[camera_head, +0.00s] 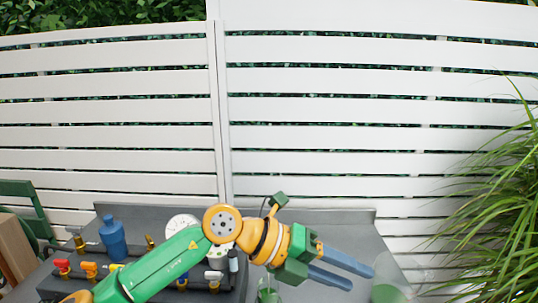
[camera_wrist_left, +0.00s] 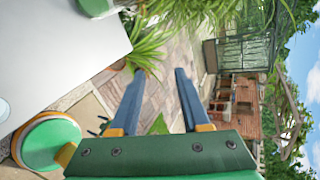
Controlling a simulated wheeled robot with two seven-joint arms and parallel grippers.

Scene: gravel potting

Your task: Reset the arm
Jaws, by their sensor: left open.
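My left arm comes in from the left in the head view and reaches across the table to the right. Its left gripper (camera_head: 361,277) is open, with two blue-grey fingers spread apart over the table's right side. In the left wrist view the gripper (camera_wrist_left: 160,72) has nothing between its fingers, and paving and greenery show beyond them. My right gripper is not in view.
A grey table (camera_head: 330,217) stands before a white slatted fence (camera_head: 330,105). A blue bottle (camera_head: 113,240) and several colored valve-like fittings stand at left. A greenish glass vessel (camera_head: 268,294) is below my arm. A grassy plant (camera_head: 500,220) borders the right.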

